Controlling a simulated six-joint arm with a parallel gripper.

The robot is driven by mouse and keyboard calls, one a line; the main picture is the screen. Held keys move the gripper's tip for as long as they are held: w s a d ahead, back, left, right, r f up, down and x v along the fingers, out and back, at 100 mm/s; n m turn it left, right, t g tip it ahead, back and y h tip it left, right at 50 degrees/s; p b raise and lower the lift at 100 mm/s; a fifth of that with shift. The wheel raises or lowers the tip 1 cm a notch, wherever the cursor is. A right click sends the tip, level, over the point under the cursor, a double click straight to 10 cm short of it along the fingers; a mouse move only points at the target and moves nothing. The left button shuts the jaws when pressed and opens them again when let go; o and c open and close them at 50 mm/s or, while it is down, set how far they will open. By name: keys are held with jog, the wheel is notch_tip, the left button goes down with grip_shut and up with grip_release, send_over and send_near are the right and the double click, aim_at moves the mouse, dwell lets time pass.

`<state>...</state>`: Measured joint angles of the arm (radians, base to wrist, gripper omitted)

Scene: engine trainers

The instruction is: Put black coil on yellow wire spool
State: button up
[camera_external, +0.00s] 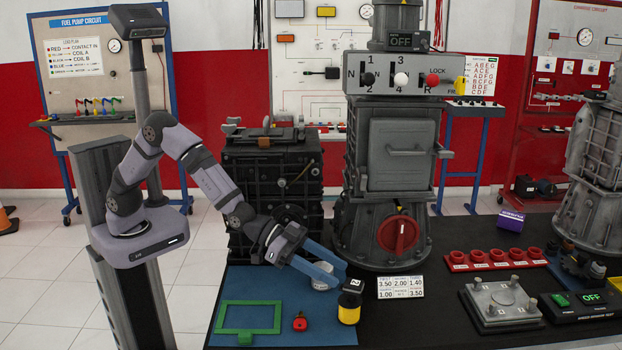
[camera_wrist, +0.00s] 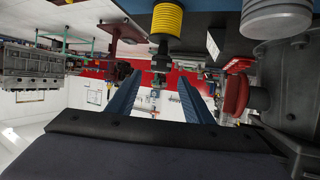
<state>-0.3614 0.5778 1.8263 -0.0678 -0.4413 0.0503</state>
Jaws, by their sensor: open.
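The yellow wire spool (camera_external: 348,315) stands upright at the right edge of the blue mat. A black cylindrical piece (camera_external: 351,290), which looks like the black coil, sits on top of it with a pale marked label above. In the wrist view the yellow spool (camera_wrist: 168,19) is at the top centre, with the black piece (camera_wrist: 161,48) directly beneath it in the picture. My gripper (camera_external: 340,274) has its blue fingers apart, just above and left of the black piece in the external view. Nothing shows held between the fingers (camera_wrist: 158,84).
A pale round object (camera_external: 325,278) shows behind the fingers, partly hidden. A green frame (camera_external: 247,318) and a red part (camera_external: 300,322) lie on the blue mat (camera_external: 275,288). The grey gearbox (camera_external: 395,150) stands close behind, with a number card (camera_external: 400,287) in front.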

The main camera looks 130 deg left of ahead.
jog(key=shift+s+d+r, duration=0.2)
jog(key=shift+s+d, duration=0.05)
jog(key=shift+s, duration=0.3)
jog(key=s+d+f+g+h, duration=0.1)
jog(key=s+d+f, duration=0.1)
jog(key=s+d, duration=0.2)
jog(key=s+d+f+m+g+h, duration=0.1)
jog(key=s+d+g, duration=0.1)
jog(key=s+d, duration=0.2)
jog(key=s+d+f+m+g+h, duration=0.1)
jog(key=s+d+f+g, duration=0.1)
jog(key=s+d, duration=0.2)
jog(key=shift+d+f+h, duration=0.15)
jog(key=shift+d+f, duration=0.05)
jog(key=shift+d, duration=0.3)
jog(key=shift+d+f+h, duration=0.15)
jog(key=shift+d, duration=0.3)
jog(key=s+d+f+g, duration=0.1)
jog(key=s+d+g, duration=0.1)
jog(key=s, duration=0.6)
jog(key=s+d+f+m+g+h, duration=0.1)
jog(key=s+d+g, duration=0.2)
jog(key=s, duration=0.6)
jog(key=s+d+f+m+g, duration=0.1)
jog(key=s+d, duration=0.3)
jog(key=s, duration=0.4)
jog(key=shift+s+d+f+g, duration=0.2)
jog(key=shift+s+f+g, duration=0.25)
jog(key=shift+g, duration=0.35)
jog(key=shift+r, duration=0.1)
